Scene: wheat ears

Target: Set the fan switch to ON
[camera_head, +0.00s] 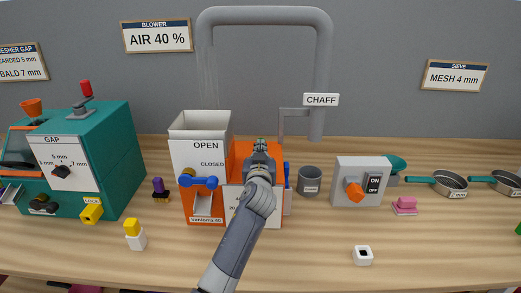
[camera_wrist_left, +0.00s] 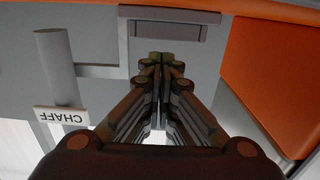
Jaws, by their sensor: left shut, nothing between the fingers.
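A grey control box (camera_head: 344,165) stands on the table right of centre in the head view. It carries a dark rocker switch (camera_head: 374,183) marked ON at the top and OFF at the bottom. I cannot tell which way the rocker is tilted. An orange knob (camera_head: 354,192) sits on the box's front, left of the switch. My left gripper (camera_head: 261,143) is shut and empty, over the orange blower machine (camera_head: 243,155), well left of the box. In the left wrist view its fingertips (camera_wrist_left: 161,60) are together, with orange panels (camera_wrist_left: 275,60) beyond. My right gripper is in neither view.
A dark grey cup (camera_head: 309,181) stands between the blower and the box. A pink block (camera_head: 405,205) and sieves (camera_head: 451,183) lie right of the box. A white block (camera_head: 363,256) lies in front of it. A teal machine (camera_head: 104,150) stands left.

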